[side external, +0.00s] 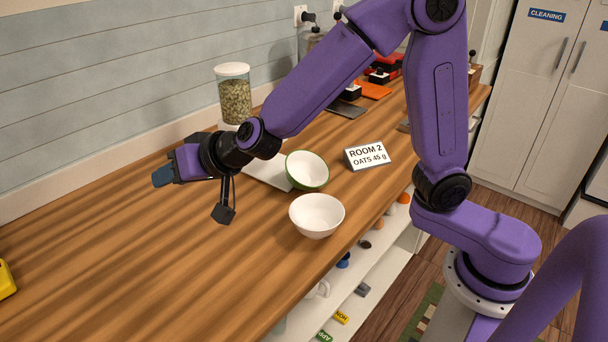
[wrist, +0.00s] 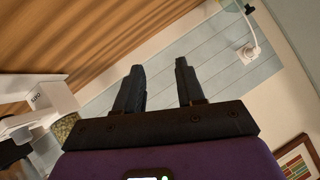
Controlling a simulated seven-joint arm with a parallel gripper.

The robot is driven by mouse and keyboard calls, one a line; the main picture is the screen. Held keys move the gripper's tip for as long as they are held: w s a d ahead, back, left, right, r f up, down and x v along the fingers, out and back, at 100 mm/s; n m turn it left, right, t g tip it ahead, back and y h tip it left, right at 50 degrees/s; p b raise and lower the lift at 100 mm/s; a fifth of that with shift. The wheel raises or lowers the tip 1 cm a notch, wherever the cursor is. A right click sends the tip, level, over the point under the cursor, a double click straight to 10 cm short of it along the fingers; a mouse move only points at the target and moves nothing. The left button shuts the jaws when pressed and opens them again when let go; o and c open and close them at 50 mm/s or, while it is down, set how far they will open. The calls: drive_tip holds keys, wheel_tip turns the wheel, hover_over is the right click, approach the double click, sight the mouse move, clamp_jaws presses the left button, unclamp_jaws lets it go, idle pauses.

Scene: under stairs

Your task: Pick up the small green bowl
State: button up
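The small green bowl (side external: 293,178), green outside and white inside, sits on the wooden counter in the side view, at the right end of a flat white item. It looks tilted, with its inside facing the camera. My gripper (side external: 163,177) is above the counter to the left of the bowl, well apart from it, and points left. In the wrist view my gripper (wrist: 160,66) has its two fingers apart with nothing between them. The green bowl does not show in the wrist view.
A white bowl (side external: 316,218) stands close in front of the green bowl. A sign (side external: 367,156) reading "ROOM 2 OATS 45 g" stands to the right. A lidded jar (side external: 235,98) is behind, near the wall. The counter's left half is mostly clear, with a yellow object (side external: 5,280) at its edge.

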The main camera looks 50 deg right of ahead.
drive_tip(key=w+d+f+m+t+h, duration=0.1)
drive_tip(key=w+d+m+h, duration=0.3)
drive_tip(key=h, duration=0.1)
drive_tip(key=m+g+h, duration=0.8)
drive_tip(key=h, duration=0.4)
approach(288, 156)
drive_tip(key=x, duration=0.9)
drive_tip(key=shift+f, duration=0.1)
drive_tip(key=shift+c, duration=0.3)
clamp_jaws()
